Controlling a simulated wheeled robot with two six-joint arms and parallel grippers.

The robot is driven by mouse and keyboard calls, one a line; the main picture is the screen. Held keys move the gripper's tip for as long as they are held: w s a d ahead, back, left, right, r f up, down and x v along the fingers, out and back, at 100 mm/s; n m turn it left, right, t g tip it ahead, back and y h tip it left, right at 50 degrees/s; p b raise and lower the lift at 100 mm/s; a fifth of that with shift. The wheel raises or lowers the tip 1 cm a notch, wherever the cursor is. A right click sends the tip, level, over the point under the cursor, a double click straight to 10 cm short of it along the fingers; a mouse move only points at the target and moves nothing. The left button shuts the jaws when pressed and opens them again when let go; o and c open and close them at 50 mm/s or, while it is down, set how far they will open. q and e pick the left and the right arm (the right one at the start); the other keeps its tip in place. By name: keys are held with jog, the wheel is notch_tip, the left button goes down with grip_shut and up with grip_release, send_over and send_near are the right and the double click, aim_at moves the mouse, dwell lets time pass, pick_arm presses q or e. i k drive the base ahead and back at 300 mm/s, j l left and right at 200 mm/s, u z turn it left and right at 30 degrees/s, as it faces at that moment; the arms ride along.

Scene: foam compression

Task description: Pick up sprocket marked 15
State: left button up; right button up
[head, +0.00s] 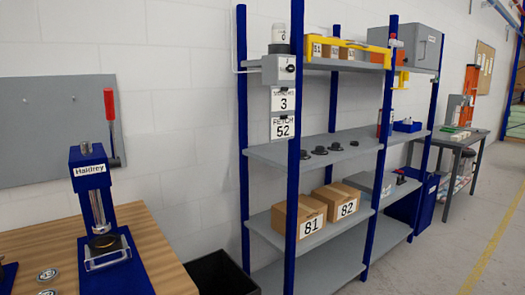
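No sprocket with a readable 15 shows. Several small dark round parts (320,150) lie in a row on the middle shelf (275,153) of the blue and grey rack; they may be sprockets, but no markings can be read at this size. Two small round metallic pieces (47,275) lie on the wooden bench at the lower left, and their markings are also too small to read. Neither of my grippers is in view.
A blue hand press (89,185) with a red handle stands on the wooden bench (160,245). A black bin (222,273) sits between bench and rack. Boxes marked 81 (311,222) and 82 (346,208) fill the lower shelf. The floor at the right is clear.

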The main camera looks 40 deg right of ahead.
aim_at(304, 153)
jog(key=i+l+z, duration=0.15)
jog(key=z, duration=0.35)
jog(key=i+l+z, duration=0.2)
jog(key=z, duration=0.3)
